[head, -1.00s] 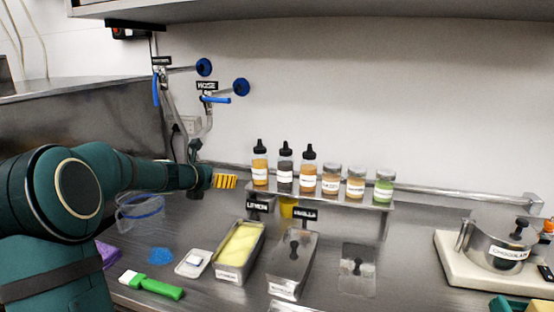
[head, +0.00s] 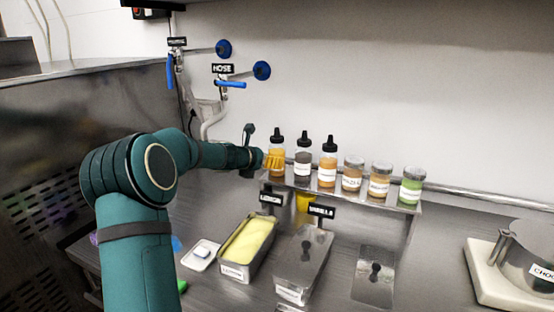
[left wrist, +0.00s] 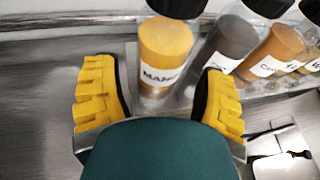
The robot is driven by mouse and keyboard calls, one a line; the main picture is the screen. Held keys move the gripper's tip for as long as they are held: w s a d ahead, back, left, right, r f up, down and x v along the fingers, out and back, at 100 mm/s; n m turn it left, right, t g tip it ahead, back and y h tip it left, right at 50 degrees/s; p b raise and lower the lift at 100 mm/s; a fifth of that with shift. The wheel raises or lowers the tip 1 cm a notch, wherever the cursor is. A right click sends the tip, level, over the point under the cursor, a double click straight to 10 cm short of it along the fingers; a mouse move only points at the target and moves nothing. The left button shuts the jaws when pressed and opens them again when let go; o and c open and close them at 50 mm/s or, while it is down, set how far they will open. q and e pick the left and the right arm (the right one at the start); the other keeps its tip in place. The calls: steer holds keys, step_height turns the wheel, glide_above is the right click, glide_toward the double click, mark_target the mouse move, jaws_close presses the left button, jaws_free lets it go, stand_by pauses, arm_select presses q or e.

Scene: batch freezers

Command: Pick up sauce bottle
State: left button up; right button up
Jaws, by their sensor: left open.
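Three sauce bottles with black caps stand upright at the left end of the steel shelf (head: 345,190). The leftmost is the orange-yellow bottle (head: 278,143), labelled with a word starting "MAN" in the left wrist view (left wrist: 166,52). Beside it are a dark bottle (head: 303,158) and an orange bottle (head: 327,163). My left gripper (head: 272,160) is at the leftmost bottle. In the left wrist view its yellow fingers (left wrist: 160,85) are spread, with that bottle showing between and just beyond them. The right finger overlaps the dark bottle's edge in that view. Contact cannot be told. My right gripper is out of view.
Several lidded jars (head: 380,180) continue the row to the right. Below the shelf stand a tub of yellow ice cream (head: 232,272) and a lidded steel tub (head: 302,262). Blue-handled taps (head: 230,84) are on the wall at upper left.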

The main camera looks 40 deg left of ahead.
arm_select(q)
steer(key=shift+x, duration=2.7)
steer(key=shift+d+f, duration=0.1)
steer(key=shift+f, duration=0.05)
steer(key=c, duration=0.8)
